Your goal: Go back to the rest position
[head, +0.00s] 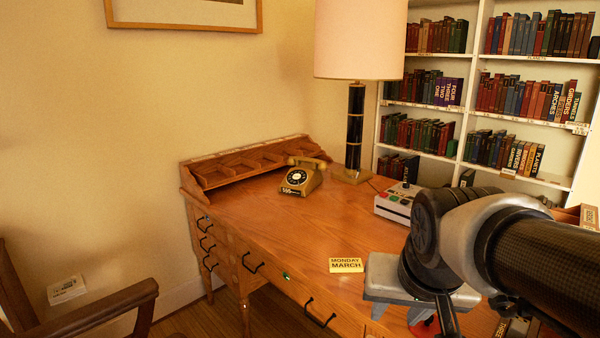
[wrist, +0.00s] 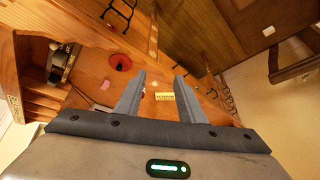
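My gripper (wrist: 160,72) is open, with two grey fingers apart and nothing between them that I can see held. In the head view my arm reaches in from the right, and the grey hand is over the right front part of the wooden desk (head: 290,228). A yellow card reading MONDAY MARCH (head: 346,265) lies on the desk just left of the hand. The card also shows beyond the fingers in the wrist view (wrist: 165,96). My arm hides part of the desk's right side.
A dial telephone (head: 302,177) and a lamp (head: 354,130) stand at the back of the desk. A white box with coloured buttons (head: 399,201) sits near my arm. Bookshelves (head: 470,109) stand behind. A wooden chair (head: 85,312) is at the left front. The desk's middle is clear.

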